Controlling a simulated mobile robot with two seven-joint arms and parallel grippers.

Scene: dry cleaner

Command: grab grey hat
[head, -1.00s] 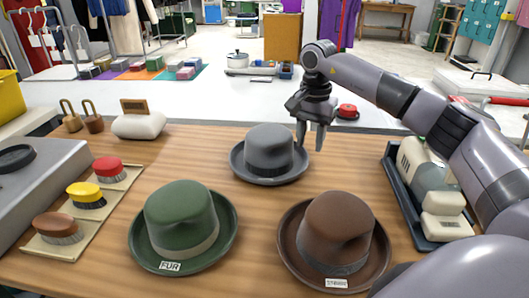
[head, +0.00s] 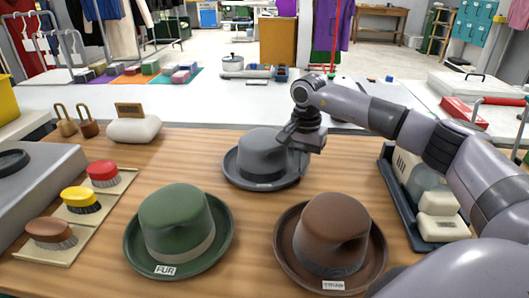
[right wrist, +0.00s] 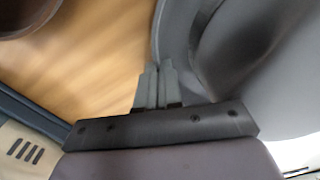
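The grey hat (head: 262,152) sits at the back middle of the wooden counter, crown up, with a small label at the front of its brim. My right gripper (head: 300,150) is at the right side of its brim, pointing down, with its fingers mostly hidden in the head view. In the right wrist view the two fingers (right wrist: 157,85) are close together at the edge of the grey hat (right wrist: 240,50), with the thin brim apparently between them. I cannot tell whether the hat is off the counter. My left gripper is not in view.
A green hat (head: 177,222) and a brown hat (head: 330,235) stand in front of the grey hat. Brushes (head: 80,200) lie on a board at the left. A dark tray (head: 400,200) with pale appliances is at the right.

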